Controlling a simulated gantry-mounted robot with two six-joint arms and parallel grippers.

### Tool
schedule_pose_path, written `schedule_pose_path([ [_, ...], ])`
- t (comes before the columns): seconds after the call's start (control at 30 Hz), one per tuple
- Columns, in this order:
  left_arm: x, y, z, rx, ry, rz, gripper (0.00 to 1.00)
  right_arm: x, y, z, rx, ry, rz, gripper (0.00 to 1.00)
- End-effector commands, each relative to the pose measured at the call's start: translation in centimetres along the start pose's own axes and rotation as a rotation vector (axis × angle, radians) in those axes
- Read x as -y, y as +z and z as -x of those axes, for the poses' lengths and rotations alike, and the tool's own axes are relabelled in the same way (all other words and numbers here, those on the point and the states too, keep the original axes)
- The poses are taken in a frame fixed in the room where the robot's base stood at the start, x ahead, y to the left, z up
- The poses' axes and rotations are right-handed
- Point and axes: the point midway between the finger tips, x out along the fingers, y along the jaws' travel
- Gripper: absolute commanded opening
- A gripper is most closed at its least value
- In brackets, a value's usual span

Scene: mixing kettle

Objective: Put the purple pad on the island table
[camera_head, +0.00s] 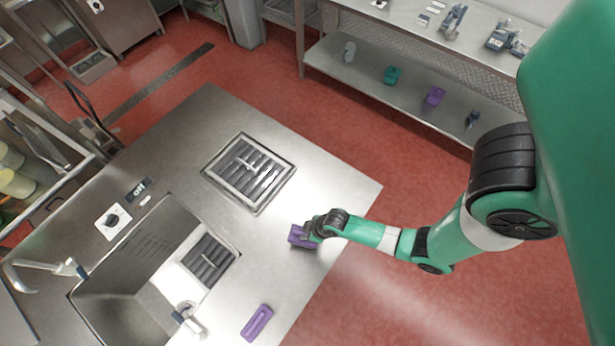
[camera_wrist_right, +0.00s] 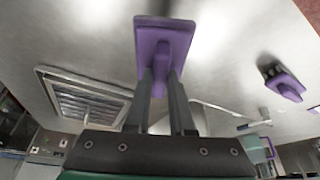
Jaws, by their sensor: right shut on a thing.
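My right gripper (camera_head: 312,229) is shut on the raised handle of a purple pad (camera_head: 297,238). The wrist view shows both dark fingers (camera_wrist_right: 161,80) around the handle, with the pad's flat plate (camera_wrist_right: 150,38) beyond them. The pad is at the right edge area of the steel island table (camera_head: 335,190); I cannot tell whether it touches the top or is just above it. A second purple item (camera_head: 257,322) lies on the table near the sink, and a purple item with a dark underside (camera_wrist_right: 284,88) shows in the wrist view. My left gripper is not in view.
A grate (camera_head: 248,172) and a sink (camera_head: 135,285) with faucets are set in the table. A shelf rack (camera_head: 350,85) at the back holds a teal item (camera_head: 392,75) and another purple one (camera_head: 434,97). Bare tabletop lies between grate and right edge.

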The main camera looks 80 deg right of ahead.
Motion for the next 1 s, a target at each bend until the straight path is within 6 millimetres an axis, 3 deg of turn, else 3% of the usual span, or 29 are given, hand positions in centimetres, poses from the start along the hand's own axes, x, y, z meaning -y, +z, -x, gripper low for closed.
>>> schedule_pose_path([
  [0.03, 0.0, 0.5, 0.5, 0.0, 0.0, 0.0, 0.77, -0.9, 0.5, -1.2, 0.0, 0.002, -0.01, 0.0],
  [0.13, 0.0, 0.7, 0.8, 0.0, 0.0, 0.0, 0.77, -2.0, 1.0, -2.3, -0.001, 0.002, -0.004, 0.0],
  [0.37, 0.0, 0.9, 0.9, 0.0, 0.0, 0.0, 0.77, -2.6, 1.3, -2.9, -0.002, 0.001, 0.001, 0.0],
  [0.57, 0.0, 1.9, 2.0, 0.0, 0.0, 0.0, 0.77, -2.9, 2.5, -5.8, -0.001, 0.0, 0.003, 0.0],
  [0.97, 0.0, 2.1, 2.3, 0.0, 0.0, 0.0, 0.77, -2.8, 2.8, -6.3, -0.002, 0.0, 0.004, 0.0],
  [1.0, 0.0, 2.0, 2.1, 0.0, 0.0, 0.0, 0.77, -2.8, 2.7, -6.2, -0.002, 0.0, 0.004, 0.29],
])
